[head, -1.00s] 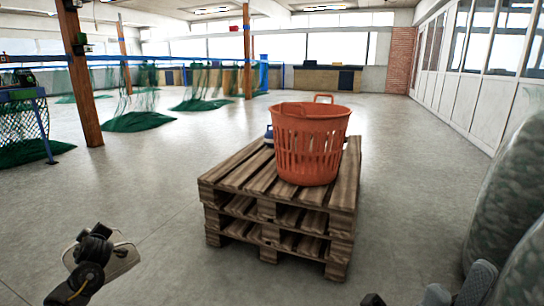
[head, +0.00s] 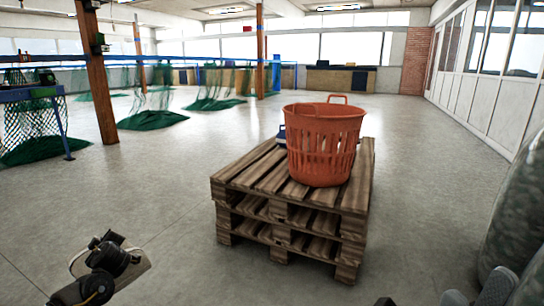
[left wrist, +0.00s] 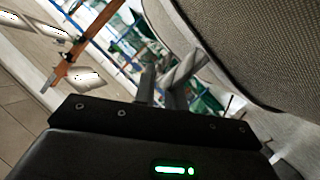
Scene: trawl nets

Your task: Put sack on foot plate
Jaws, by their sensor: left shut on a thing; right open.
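In the left wrist view, a large woven grey-brown sack (left wrist: 245,45) fills the upper right. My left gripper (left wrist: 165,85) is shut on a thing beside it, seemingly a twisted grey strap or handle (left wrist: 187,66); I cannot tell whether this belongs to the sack. I cannot pick out a foot plate in either view.
A stack of wooden pallets (head: 247,185) stands ahead, bearing an orange basket (head: 322,150) and a small blue-and-white object (head: 281,135). Large mottled green-grey bulky things (head: 522,225) stand close at the right. Green nets (head: 152,118) hang far left. Floor left of the pallets is clear.

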